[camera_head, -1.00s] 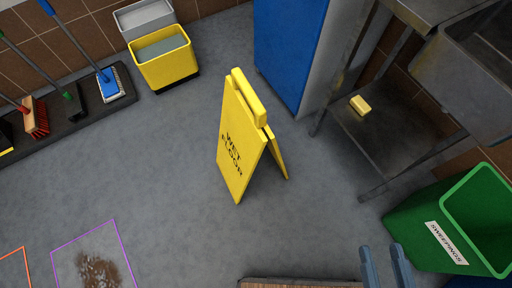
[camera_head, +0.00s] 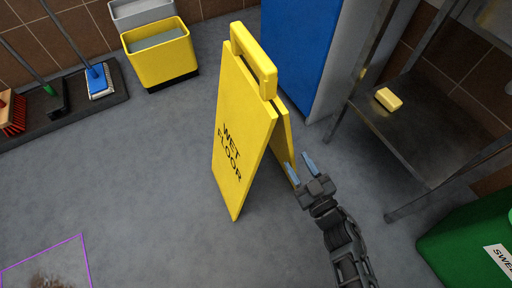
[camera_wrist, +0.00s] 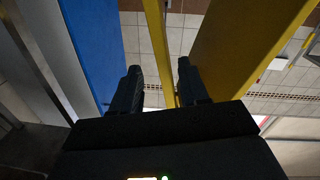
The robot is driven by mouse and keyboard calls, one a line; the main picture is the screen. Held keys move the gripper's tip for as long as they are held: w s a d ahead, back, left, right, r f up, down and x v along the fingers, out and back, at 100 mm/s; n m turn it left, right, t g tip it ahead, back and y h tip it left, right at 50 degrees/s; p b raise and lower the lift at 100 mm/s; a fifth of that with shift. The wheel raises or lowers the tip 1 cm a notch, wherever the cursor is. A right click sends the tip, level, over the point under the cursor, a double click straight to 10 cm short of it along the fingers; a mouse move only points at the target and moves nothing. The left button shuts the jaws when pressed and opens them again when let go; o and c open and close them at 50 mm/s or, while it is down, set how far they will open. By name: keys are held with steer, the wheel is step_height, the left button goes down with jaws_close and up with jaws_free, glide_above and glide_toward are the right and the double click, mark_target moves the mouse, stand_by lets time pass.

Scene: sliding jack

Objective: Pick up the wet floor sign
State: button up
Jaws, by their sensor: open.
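The yellow wet floor sign (camera_head: 240,140) stands upright on the grey floor as an open A-frame, with a handle bar (camera_head: 254,58) along its top. My gripper (camera_head: 301,166) is open and empty. In the head view it is at the sign's right side, near the lower part of the rear panel, and seems close to it; I cannot tell whether they touch. In the wrist view the two dark fingers (camera_wrist: 160,85) point up, with the sign's yellow panels (camera_wrist: 240,45) beyond and to the right of them.
A blue cabinet (camera_head: 300,50) stands behind the sign. A yellow bucket (camera_head: 160,58) and a tray of brushes (camera_head: 75,110) are at the left. Floor is clear in front.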

mark_target(283, 149)
steer(key=b+x, duration=0.3)
steer(key=x, duration=0.4)
steer(key=shift+s+a, duration=0.15)
steer(key=shift+w+a, duration=0.3)
steer(key=shift+w, duration=0.15)
steer(key=shift+r, duration=0.1)
steer(key=shift+c, duration=0.2)
jaws_close()
stand_by(0.5)
steer(key=shift+r, duration=0.1)
